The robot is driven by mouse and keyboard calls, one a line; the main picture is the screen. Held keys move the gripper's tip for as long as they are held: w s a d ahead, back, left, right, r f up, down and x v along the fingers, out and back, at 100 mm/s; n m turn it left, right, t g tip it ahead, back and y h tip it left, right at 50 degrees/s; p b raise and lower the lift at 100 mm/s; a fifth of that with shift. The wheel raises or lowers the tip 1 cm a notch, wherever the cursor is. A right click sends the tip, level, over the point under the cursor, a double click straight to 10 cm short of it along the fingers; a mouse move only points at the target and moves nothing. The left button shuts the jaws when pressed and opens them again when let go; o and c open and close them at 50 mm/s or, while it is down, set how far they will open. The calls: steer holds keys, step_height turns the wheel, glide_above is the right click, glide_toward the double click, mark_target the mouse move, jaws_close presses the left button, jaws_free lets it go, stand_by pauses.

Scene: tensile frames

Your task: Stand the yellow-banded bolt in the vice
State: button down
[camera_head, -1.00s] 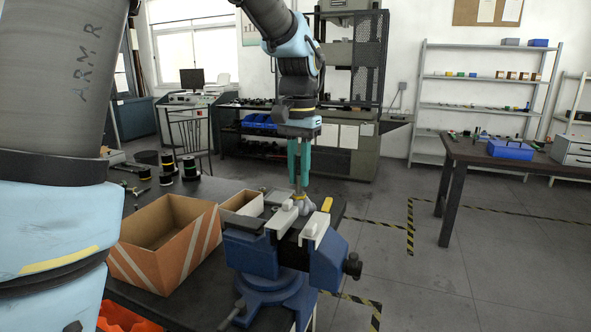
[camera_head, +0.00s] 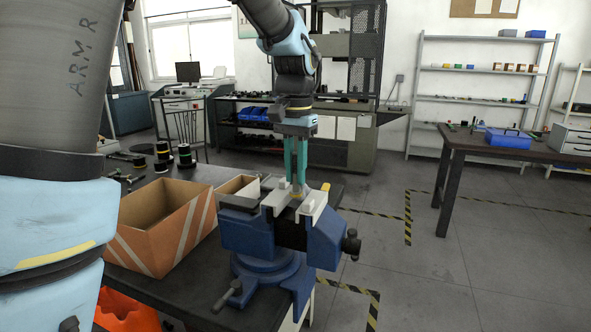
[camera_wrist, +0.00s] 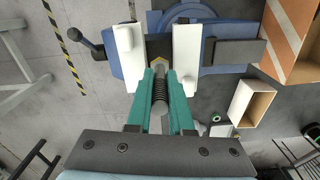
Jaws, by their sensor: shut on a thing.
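The blue vice (camera_head: 248,238) stands on the table's near corner, with pale jaw plates facing each other across a gap; it also shows in the wrist view (camera_wrist: 187,55). My gripper (camera_head: 296,184) points straight down over that gap. Its green fingers are shut on the bolt (camera_wrist: 160,95), whose threaded grey shank shows between them in the wrist view. The bolt looks upright, and its lower end with a yellowish band reaches down between the jaws. Its bottom is hidden by the jaws and fingers, so I cannot tell whether it touches the vice.
A striped open cardboard box (camera_head: 161,243) stands left of the vice, with a smaller box (camera_head: 238,184) behind. Dark spools (camera_head: 184,156) sit at the table's far left. An orange bin (camera_head: 127,311) is below the near edge.

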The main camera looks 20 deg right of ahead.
mark_target(295, 191)
steer(key=shift+f+b, duration=0.65)
steer(key=shift+f, duration=0.9)
steer(key=c, duration=0.7)
jaws_free()
steer(key=shift+r, duration=0.1)
step_height(295, 191, up, 11)
steer(key=shift+f+b, duration=0.15)
steer(key=shift+b, duration=0.35)
